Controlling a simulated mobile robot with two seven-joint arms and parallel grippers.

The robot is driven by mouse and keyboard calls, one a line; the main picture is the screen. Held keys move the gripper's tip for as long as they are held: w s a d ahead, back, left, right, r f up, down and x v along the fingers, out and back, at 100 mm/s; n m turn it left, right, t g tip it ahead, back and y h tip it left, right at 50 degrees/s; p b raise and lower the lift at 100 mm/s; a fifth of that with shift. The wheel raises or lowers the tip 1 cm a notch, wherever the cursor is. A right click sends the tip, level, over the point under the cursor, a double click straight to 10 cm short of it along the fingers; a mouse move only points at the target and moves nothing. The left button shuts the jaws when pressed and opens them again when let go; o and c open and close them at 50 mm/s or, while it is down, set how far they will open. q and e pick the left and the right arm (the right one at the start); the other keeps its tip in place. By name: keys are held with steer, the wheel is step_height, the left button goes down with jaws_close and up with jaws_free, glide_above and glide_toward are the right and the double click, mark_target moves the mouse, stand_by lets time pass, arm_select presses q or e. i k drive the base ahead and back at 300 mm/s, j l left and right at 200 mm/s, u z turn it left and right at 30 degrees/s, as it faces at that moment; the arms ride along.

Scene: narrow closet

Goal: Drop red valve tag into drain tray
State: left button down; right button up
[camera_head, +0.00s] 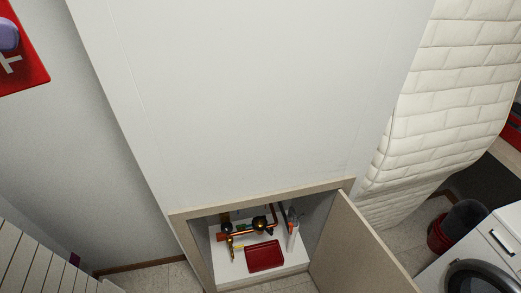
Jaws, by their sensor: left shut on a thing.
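A red tray-like rectangle (265,257), which looks like the drain tray, lies on the white floor of an open cabinet (212,258) low in the picture. I cannot make out a red valve tag among the small parts there. A copper-red pipe (234,236) with round dark fittings (259,223) runs behind the tray. I cannot make out either gripper or any arm of mine in the head view.
The cabinet door (355,250) stands open to the right. A washing machine (478,262) is at the lower right, a slatted white panel (40,262) at the lower left.

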mark_target(260, 258)
steer(key=i+z, duration=0.15)
steer(key=z, duration=0.25)
steer(key=i+z, duration=0.15)
steer(key=z, duration=0.25)
steer(key=i+j+z, duration=0.1)
steer(key=z, duration=0.3)
steer(key=j, duration=0.1)
